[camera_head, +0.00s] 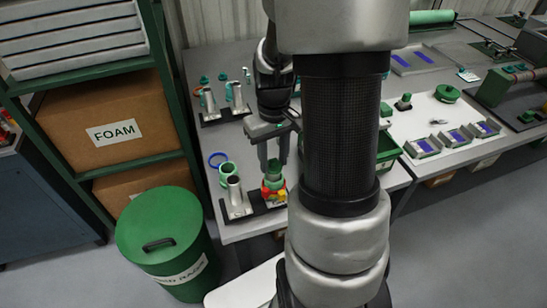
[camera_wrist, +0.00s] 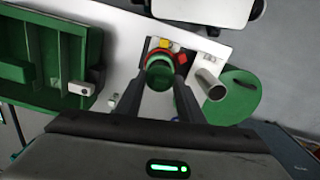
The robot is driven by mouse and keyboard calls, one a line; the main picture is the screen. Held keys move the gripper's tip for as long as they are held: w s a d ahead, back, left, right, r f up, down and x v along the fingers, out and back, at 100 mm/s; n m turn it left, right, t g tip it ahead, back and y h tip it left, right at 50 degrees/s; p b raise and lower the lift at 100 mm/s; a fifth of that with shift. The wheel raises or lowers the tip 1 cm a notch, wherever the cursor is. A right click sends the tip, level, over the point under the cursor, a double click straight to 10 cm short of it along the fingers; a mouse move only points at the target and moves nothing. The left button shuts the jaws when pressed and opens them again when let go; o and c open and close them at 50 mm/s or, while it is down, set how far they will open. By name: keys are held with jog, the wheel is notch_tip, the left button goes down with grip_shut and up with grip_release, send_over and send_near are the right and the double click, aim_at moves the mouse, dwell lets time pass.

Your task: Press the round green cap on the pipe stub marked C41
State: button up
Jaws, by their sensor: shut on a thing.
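My gripper (camera_head: 277,148) points down at the near edge of the table, its fingers on both sides of a round green cap (camera_head: 274,167). In the wrist view the cap (camera_wrist: 160,71) sits between the fingertips. Directly under or around it are red, yellow and green parts (camera_head: 273,187); the cap hides what stands beneath, and I cannot tell whether it touches. A bare silver pipe stub (camera_head: 236,196) stands just left on the same dark base; it also shows in the wrist view (camera_wrist: 209,84). No C41 mark is readable.
Another dark base with silver stubs (camera_head: 209,103) stands farther back. A green lidded bin (camera_head: 160,228) is off the table's left edge. A green divided tray (camera_wrist: 73,60) is nearby.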

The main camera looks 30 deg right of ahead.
jog(key=shift+f, duration=0.45)
dwell(0.5)
jog(key=o, duration=1.5)
jog(key=shift+r, duration=0.1)
jog(key=shift+r+p, duration=3)
jog(key=shift+r, duration=0.95)
grip_shut()
